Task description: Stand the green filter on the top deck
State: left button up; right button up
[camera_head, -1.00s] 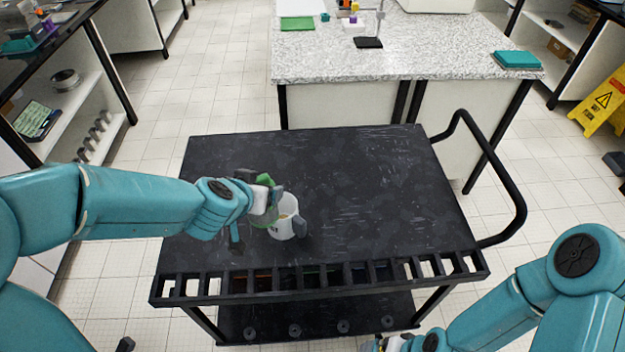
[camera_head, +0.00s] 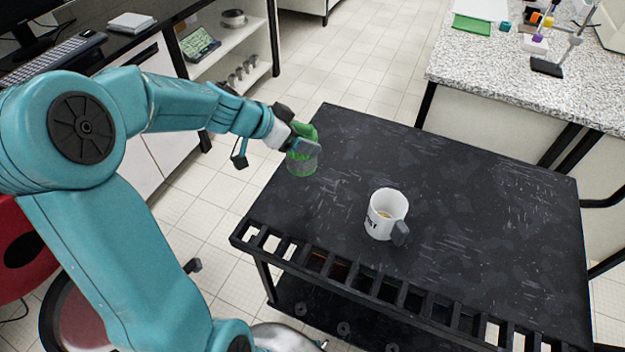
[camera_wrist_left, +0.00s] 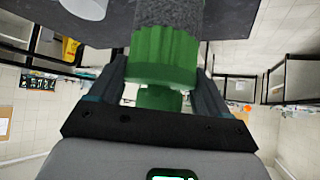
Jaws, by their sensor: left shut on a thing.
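The green filter has a ribbed green cap and a see-through body (camera_head: 302,166). It is upright over the left part of the black top deck (camera_head: 470,195) of a cart. My left gripper (camera_head: 301,146) is shut on its green cap. In the left wrist view the green cap (camera_wrist_left: 164,55) is between the two fingers (camera_wrist_left: 162,88), with the grey body beyond it running out of frame. I cannot tell whether the filter's bottom touches the deck. My right gripper is not in view.
A white mug (camera_head: 386,212) with a grey handle stands on the deck, right of the filter and apart from it. A slotted rack (camera_head: 350,272) runs along the deck's near edge. The deck's right part is clear. A speckled bench (camera_head: 500,75) stands behind.

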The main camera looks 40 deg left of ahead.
aim_at(299, 166)
pick_arm(q)
jog(key=f, duration=0.2)
jog(key=f+b, duration=0.1)
jog(key=f, duration=0.3)
jog(key=shift+w+d+f, duration=0.1)
jog(key=shift+w+f, duration=0.05)
jog(key=shift+w, duration=0.25)
jog(key=f, duration=0.1)
jog(key=s+f+b, duration=0.1)
jog(key=f, duration=0.1)
jog(key=shift+a+f, duration=0.2)
jog(key=f, duration=0.2)
jog(key=f+b, duration=0.1)
jog(key=f, duration=0.3)
jog(key=shift+w+d+b, duration=0.15)
jog(key=shift+w+b, duration=0.15)
jog(key=shift+w, duration=0.1)
jog(key=shift+s, duration=0.25)
jog(key=shift+b, duration=0.35)
jog(key=o, duration=1.3)
jog(key=shift+w, duration=0.15)
jog(key=shift+o, duration=0.5)
jog(key=v, duration=1.2)
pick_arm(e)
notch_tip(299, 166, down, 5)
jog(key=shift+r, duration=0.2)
